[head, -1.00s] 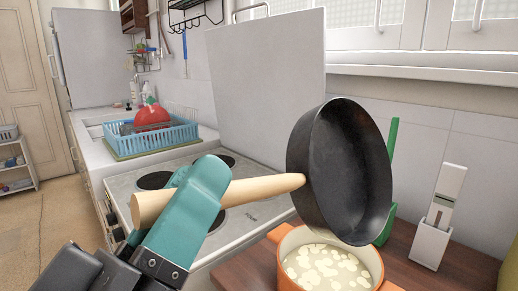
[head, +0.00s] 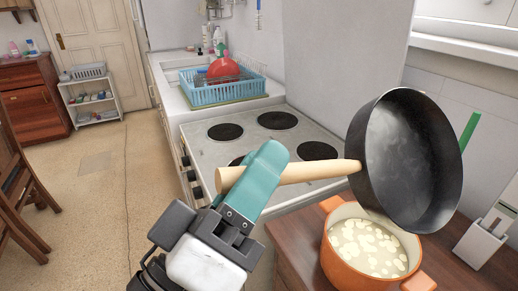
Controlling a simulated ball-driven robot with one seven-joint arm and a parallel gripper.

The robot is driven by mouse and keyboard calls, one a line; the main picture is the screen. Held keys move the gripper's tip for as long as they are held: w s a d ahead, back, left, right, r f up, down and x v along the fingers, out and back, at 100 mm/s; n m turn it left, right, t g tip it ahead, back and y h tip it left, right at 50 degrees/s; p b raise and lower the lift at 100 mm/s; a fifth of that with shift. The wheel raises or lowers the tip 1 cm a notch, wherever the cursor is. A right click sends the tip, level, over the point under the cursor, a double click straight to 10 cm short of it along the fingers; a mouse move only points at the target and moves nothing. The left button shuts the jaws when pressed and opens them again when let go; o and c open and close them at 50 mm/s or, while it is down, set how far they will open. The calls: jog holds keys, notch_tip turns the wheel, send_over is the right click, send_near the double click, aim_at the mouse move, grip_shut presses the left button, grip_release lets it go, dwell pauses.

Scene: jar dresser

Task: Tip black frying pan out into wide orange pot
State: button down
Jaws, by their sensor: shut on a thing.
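The black frying pan (head: 412,160) is held up on its side, its inside facing me and looking empty. Its pale wooden handle (head: 312,171) points left. My gripper (head: 250,182), with teal fingers, is shut on that handle. The wide orange pot (head: 352,268) stands upright on the brown wooden counter, just below the pan. Several pale slices (head: 368,248) lie in the pot in a whitish layer. The pan's lower rim overlaps the pot's back right rim in the picture; I cannot tell if they touch.
A stove (head: 262,135) with several dark hotplates is left of the pan. A blue dish rack (head: 222,88) with a red item stands behind it. A white holder (head: 482,243) and a green upright thing (head: 469,131) are at right.

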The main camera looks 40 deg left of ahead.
jog(key=w+a+r+n+g+p, duration=0.2)
jog(key=n+p, duration=0.7)
jog(key=p, duration=1.3)
jog(key=shift+a+r+g+y, duration=0.4)
jog(key=shift+a+r+g, duration=1)
jog(key=shift+g, duration=0.6)
jog(key=shift+w+a+f+n, duration=0.15)
jog(key=shift+n, duration=0.15)
